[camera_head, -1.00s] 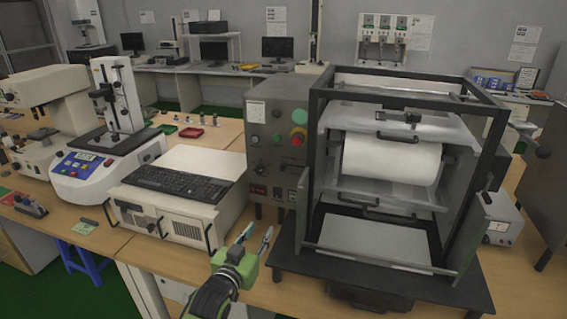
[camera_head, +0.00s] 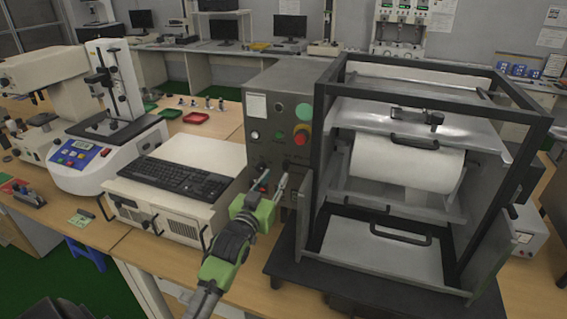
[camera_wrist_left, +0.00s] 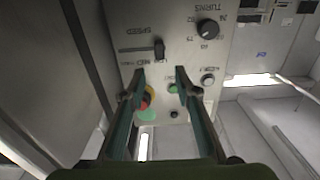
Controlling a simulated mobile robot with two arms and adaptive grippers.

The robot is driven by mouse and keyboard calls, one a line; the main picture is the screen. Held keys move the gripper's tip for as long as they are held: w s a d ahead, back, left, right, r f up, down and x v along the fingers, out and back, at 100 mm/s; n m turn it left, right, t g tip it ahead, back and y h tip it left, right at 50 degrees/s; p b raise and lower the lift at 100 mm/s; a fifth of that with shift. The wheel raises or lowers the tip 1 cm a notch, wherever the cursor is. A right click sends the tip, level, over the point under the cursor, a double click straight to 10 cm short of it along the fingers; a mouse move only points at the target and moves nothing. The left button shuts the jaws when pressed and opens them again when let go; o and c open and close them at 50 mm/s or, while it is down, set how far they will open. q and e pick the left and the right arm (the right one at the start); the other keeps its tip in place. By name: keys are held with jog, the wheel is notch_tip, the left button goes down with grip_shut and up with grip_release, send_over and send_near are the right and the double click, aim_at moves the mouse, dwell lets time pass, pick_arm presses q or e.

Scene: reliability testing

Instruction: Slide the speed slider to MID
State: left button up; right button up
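The speed slider (camera_wrist_left: 159,48) is a small dark knob on a horizontal slot in the grey control panel (camera_wrist_left: 185,58), with upside-down SPEED lettering beside it in the left wrist view. The knob is toward the right part of the slot; the small position labels are hard to read. My left gripper (camera_wrist_left: 160,82) is open and empty, its fingers apart and pointing at the panel, with the slider ahead of the gap between the tips. In the head view the left gripper (camera_head: 273,184) is in front of the panel's lower part, and the slider cannot be made out. My right gripper is not in view.
A black TURNS knob (camera_wrist_left: 208,28) sits beside the slider. A red-and-yellow button (camera_wrist_left: 148,97) and a green button (camera_wrist_left: 173,88) lie near the fingers. In the head view, the black-framed machine (camera_head: 400,170) stands right and the keyboard (camera_head: 175,177) left of the gripper.

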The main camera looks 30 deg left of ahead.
aim_at(285, 164)
pick_arm(q)
jog(key=p+x, duration=0.1)
jog(key=x, duration=0.5)
jog(key=shift+w, duration=0.35)
jog(key=shift+w+a, duration=0.15)
jog(key=shift+w, duration=0.5)
grip_shut()
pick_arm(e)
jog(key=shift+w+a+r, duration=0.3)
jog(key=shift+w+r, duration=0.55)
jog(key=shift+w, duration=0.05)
